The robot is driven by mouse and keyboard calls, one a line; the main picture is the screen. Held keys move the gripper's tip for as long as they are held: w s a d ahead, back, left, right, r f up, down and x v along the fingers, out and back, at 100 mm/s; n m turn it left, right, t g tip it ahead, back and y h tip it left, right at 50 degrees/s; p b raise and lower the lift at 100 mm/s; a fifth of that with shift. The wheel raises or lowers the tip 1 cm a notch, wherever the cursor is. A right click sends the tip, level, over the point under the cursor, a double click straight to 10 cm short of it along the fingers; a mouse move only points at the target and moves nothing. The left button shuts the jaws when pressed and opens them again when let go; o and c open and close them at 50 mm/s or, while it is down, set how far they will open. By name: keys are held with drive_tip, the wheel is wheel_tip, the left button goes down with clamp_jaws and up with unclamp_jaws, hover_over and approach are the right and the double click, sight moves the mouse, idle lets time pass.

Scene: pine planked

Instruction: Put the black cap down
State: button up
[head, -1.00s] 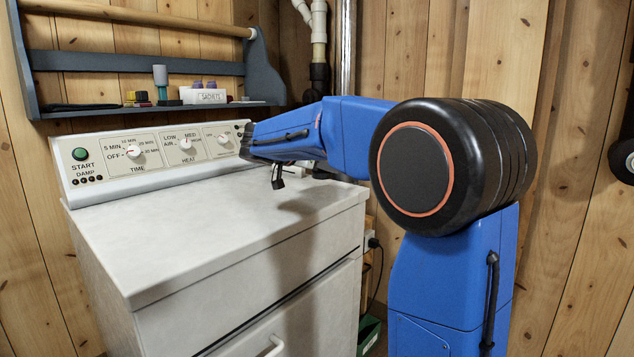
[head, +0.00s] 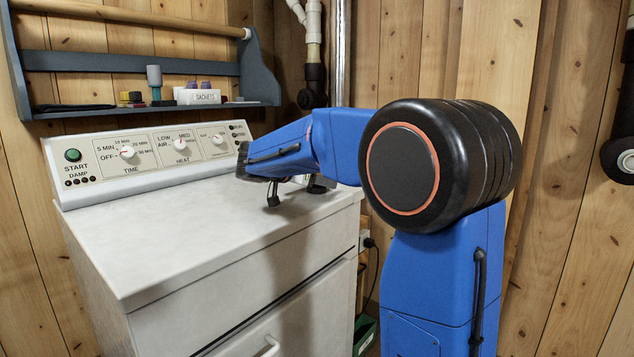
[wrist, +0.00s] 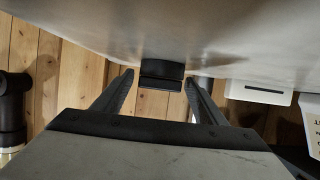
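The black cap (wrist: 161,74) is a small dark piece between my two fingertips in the wrist view.
The control panel (head: 150,157) stands along the back of the dryer. A blue-grey shelf (head: 130,62) above holds small items and a white box of sachets (head: 200,97). Pipes (head: 314,60) run down the wall behind. The dryer top's left and front are clear.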

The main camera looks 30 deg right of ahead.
drive_tip(key=shift+r, duration=0.15)
drive_tip(key=v, duration=1.2)
idle(0.4)
